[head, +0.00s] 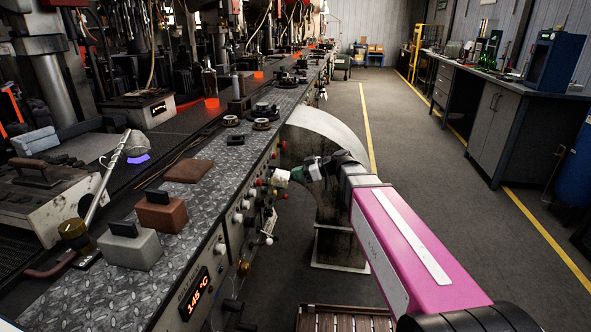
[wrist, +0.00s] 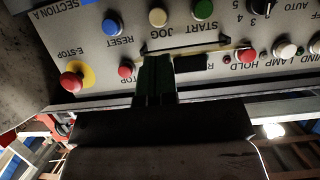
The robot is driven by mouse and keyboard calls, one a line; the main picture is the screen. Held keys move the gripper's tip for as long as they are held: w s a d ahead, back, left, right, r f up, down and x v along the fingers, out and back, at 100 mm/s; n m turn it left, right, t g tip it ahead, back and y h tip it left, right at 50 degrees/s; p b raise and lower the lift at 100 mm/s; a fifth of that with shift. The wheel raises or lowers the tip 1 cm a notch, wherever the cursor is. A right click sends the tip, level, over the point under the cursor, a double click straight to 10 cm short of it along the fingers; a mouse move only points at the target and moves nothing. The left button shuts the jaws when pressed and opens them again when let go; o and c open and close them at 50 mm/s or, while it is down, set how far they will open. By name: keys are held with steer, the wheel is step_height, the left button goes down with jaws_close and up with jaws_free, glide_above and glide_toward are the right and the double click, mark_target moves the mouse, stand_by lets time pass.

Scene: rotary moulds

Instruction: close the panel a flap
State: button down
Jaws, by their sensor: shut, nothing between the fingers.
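The panel marked SECTION A (wrist: 90,45) fills the upper part of the wrist view, its lettering upside down. It carries several coloured buttons and knobs. A thin dark strip with a pale edge (wrist: 205,50) crosses the panel beside the START and JOG labels; I cannot tell whether it is the flap or how far it stands open. My gripper (wrist: 156,62) is shut and empty, its fingers overlapping the strip in the picture; contact cannot be made out. In the head view my gripper (head: 283,178) is at the machine's front side, among the knobs.
A red mushroom E-STOP on a yellow base (wrist: 75,77) and a red button (wrist: 125,71) are close to my fingers. A treadplate ledge (head: 205,205) with blocks runs above the panel. A pale curved guard (head: 325,130) stands behind my gripper. The aisle floor (head: 430,170) is clear.

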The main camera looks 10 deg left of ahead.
steer(key=a+f+t+y, duration=0.1)
steer(key=a+f+y, duration=0.5)
steer(key=f+y, duration=0.2)
steer(key=shift+w+f+y, duration=0.2)
steer(key=shift+w+y, duration=0.05)
steer(key=shift+y, duration=1.05)
steer(key=shift+a, duration=0.1)
